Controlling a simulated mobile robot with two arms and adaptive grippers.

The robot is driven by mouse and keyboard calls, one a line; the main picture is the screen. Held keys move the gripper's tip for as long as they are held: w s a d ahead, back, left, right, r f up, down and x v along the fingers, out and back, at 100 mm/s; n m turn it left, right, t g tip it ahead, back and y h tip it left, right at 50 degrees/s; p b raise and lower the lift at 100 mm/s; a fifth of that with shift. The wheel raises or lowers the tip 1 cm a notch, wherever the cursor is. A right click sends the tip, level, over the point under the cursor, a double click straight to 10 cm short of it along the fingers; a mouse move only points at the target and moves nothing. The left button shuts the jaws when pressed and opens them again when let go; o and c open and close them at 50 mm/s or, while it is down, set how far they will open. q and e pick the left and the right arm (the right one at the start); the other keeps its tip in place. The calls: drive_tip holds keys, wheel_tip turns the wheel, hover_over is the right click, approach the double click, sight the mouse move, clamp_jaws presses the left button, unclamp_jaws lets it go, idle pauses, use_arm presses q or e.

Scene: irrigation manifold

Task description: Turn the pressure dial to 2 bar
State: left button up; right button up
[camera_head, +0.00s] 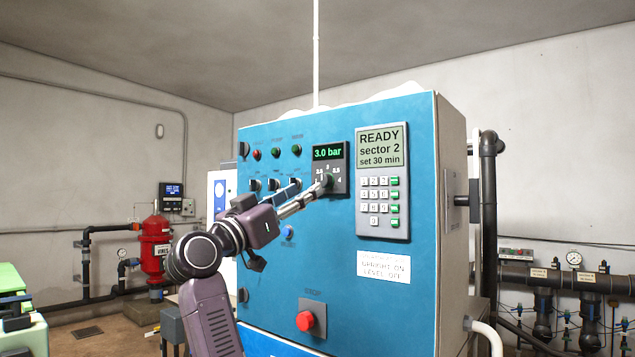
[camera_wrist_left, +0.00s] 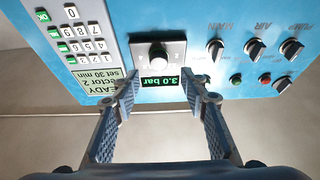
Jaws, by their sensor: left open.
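The pressure dial is a dark knob on a small panel (camera_head: 341,185) of the blue cabinet, below a green display (camera_head: 327,152) reading 3.0 bar. My left gripper (camera_head: 322,186) reaches up to it from the lower left and partly covers the knob and its scale. The knob lies just beyond the fingertips. My right gripper is not in view.
A keypad unit (camera_head: 383,190) with a READY, sector 2 screen sits right of the dial. Small switches and lamps (camera_head: 276,153) are to its left, a red button (camera_head: 305,321) below. Pipes (camera_head: 560,280) run at the right; a red tank (camera_head: 155,245) stands at the left.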

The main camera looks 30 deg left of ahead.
sight(322, 181)
use_arm(q)
drive_tip(key=p+x, duration=0.2)
drive_tip(key=x, duration=0.3)
drive_tip(key=shift+w+d+r, duration=0.1)
drive_tip(key=shift+w+d, duration=0.1)
drive_tip(key=shift+w, duration=0.05)
drive_tip(key=shift+w+r, duration=0.1)
drive_tip(key=shift+w, duration=0.4)
clamp_jaws()
